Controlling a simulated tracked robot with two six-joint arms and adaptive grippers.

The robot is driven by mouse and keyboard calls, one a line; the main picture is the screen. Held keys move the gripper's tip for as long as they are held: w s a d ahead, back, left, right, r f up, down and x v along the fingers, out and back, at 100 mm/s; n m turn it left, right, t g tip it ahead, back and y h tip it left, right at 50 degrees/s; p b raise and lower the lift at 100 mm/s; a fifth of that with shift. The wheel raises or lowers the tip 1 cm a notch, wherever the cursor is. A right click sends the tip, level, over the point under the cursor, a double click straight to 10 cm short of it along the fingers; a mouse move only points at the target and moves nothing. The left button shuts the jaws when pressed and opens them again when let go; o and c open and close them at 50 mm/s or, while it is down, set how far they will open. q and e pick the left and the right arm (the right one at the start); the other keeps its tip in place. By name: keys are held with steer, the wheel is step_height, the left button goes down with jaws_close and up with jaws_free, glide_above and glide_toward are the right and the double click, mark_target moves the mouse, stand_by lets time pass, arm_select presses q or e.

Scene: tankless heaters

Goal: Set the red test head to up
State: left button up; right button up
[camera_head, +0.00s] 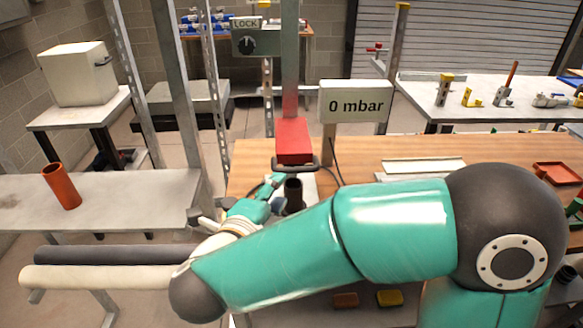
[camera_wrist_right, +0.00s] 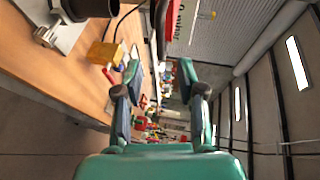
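The red test head (camera_head: 293,140) is a red block on an upright metal post behind the bench edge. A dark bar handle (camera_head: 295,163) runs across just below it. A dark upright cylinder (camera_head: 293,195) stands beneath. My right gripper (camera_head: 272,188) is low and left of the handle, apart from the red head. In the right wrist view my right gripper (camera_wrist_right: 160,72) has its two fingers spread with nothing between them. A red surface at the top of that view may be the test head. My left gripper is not in view.
A white "0 mbar" sign (camera_head: 355,106) stands right of the red head, and a LOCK switch box (camera_head: 258,42) is above. My right arm covers much of the wooden bench (camera_head: 400,150). An orange pipe (camera_head: 61,187) stands on the left table.

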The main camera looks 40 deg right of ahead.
mark_target(294, 172)
steer(key=p+x, duration=0.1)
steer(key=x, duration=0.9)
steer(key=shift+w+d+p, duration=0.1)
steer(key=shift+d+p, duration=0.05)
steer(key=shift+p, duration=0.15)
jaws_close()
steer(key=shift+f, duration=0.1)
